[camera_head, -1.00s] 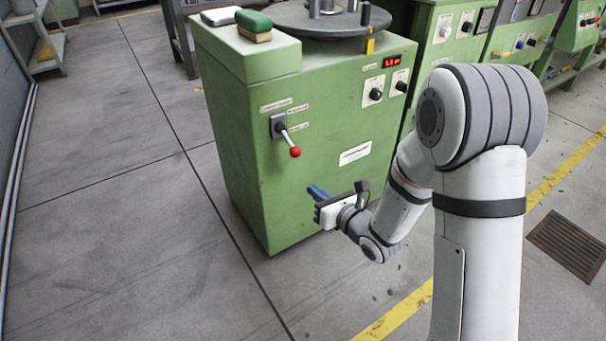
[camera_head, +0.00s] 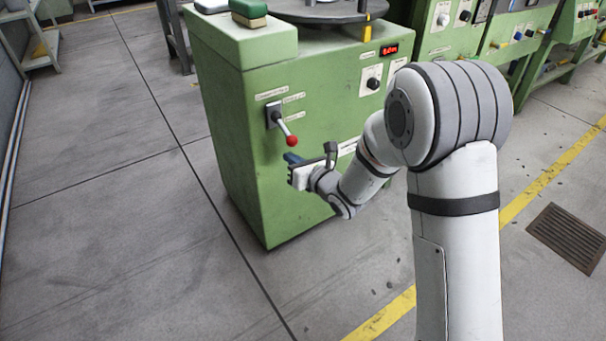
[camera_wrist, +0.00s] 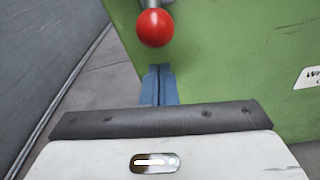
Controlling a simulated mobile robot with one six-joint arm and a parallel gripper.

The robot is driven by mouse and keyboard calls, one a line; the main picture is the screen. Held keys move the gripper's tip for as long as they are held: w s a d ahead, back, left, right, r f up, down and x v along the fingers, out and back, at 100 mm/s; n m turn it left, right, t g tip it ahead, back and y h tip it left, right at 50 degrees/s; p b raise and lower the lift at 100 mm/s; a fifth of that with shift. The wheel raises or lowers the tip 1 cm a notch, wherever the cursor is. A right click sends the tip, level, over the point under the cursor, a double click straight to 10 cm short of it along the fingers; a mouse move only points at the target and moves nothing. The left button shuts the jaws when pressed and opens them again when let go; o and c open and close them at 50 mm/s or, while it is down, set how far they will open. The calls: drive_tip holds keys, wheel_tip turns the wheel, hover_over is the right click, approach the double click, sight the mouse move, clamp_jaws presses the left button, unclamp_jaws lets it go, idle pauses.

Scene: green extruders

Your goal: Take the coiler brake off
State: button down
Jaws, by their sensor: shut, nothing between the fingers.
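The coiler is a green cabinet (camera_head: 245,185) with a lever on its front. The lever's plate carries small labels, too small to read. The lever's red ball knob (camera_head: 291,141) points down and to the right. In the wrist view the red knob (camera_wrist: 155,28) is at the top, just beyond my fingertips. My gripper (camera_head: 291,158) has blue fingers and is just below the knob, apart from it in the picture. In the wrist view my gripper (camera_wrist: 158,72) is shut, its two fingers together with nothing between them.
The floor (camera_head: 110,220) to the left is clear.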

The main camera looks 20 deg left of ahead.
drive_tip(key=shift+d+r, duration=0.25)
drive_tip(key=shift+r, duration=0.75)
